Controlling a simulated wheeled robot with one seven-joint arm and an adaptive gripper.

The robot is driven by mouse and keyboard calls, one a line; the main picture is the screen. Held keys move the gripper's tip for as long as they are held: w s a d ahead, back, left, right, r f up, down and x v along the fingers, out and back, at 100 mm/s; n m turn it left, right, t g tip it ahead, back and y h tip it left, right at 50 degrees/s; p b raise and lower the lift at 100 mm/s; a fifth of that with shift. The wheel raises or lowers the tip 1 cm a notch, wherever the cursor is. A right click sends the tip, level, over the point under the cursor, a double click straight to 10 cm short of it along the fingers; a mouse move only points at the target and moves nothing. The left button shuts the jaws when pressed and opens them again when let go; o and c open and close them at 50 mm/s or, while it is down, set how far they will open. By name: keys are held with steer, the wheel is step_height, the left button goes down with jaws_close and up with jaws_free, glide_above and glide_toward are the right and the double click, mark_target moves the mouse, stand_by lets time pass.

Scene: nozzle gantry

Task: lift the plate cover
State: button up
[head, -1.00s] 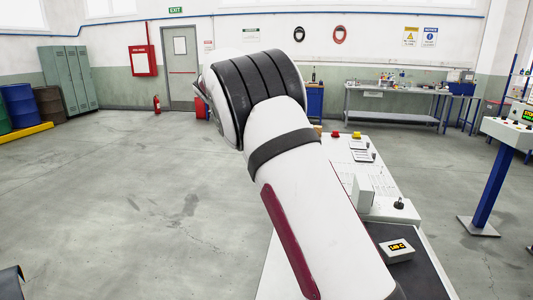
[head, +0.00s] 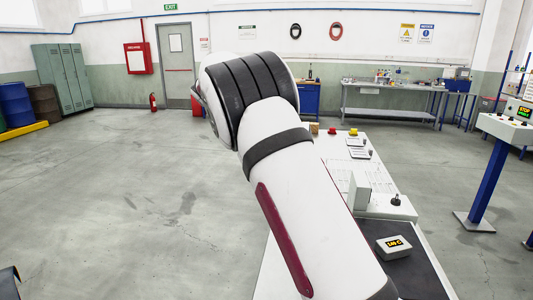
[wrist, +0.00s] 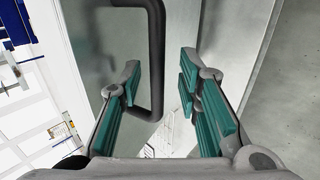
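In the wrist view, a black bar handle (wrist: 156,60) stands on a smooth grey-green panel (wrist: 105,45), which looks like the plate cover. My gripper (wrist: 160,92) is open, with its teal-padded fingers on either side of the handle. The handle's lower bend lies between the fingers in the picture; I see gaps on both sides and no clear contact. I cannot tell how far the handle reaches in depth. In the head view, my arm hides my gripper, and I cannot make out the cover there.
A white bench (head: 335,160) runs behind my arm, with red and yellow buttons, a joystick box (head: 397,203) and a small display box (head: 393,247) on a dark mat. A blue-legged console (head: 487,180) stands at right.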

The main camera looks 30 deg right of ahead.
steer(key=v, duration=0.7)
steer(key=shift+d, duration=0.1)
stand_by(0.5)
